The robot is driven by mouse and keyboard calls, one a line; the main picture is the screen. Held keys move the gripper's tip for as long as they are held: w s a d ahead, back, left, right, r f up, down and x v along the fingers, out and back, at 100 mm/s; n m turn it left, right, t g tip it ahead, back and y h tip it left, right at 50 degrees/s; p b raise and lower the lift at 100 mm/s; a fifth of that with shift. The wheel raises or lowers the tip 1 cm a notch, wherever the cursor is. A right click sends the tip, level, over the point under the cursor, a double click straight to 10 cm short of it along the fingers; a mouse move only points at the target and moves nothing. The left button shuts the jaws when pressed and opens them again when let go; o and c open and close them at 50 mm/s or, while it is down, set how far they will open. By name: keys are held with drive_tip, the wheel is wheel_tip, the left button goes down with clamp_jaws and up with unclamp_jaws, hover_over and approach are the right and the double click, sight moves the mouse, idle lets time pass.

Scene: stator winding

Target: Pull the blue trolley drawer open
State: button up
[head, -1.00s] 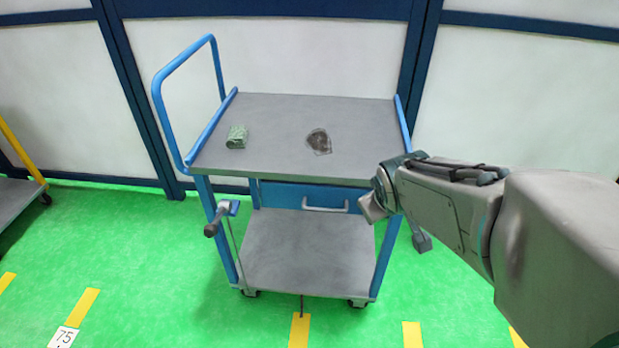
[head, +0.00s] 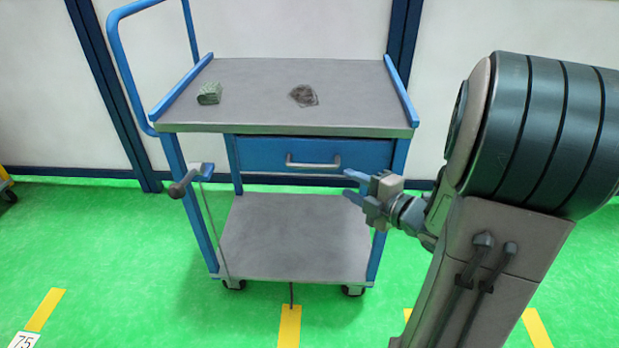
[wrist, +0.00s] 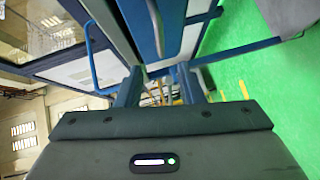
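The blue trolley drawer (head: 265,155) sits closed under the top shelf of the trolley (head: 350,75) in the head view. Its grey bar handle (head: 313,162) is on the drawer front. My gripper (head: 347,184) is just right of and slightly below the handle, with its two blue fingers apart and pointing left. Nothing shows between them, and I see a gap to the handle. In the wrist view, the two fingers (wrist: 163,88) are spread at the middle, with the trolley's blue and grey parts beyond them.
A green block (head: 209,93) and a dark crumpled item in a clear bag (head: 304,96) lie on the trolley top. A crank-like grey handle (head: 184,183) sticks out at the trolley's left.

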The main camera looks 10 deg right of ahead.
sight(313, 168)
drive_tip(key=shift+n+y, duration=0.3)
drive_tip(key=b+x, duration=0.1)
drive_tip(key=x, duration=1.2)
drive_tip(key=shift+w+a+f+b, duration=0.2)
drive_tip(key=shift+a+b, duration=0.15)
drive_tip(key=shift+b, duration=0.05)
clamp_jaws()
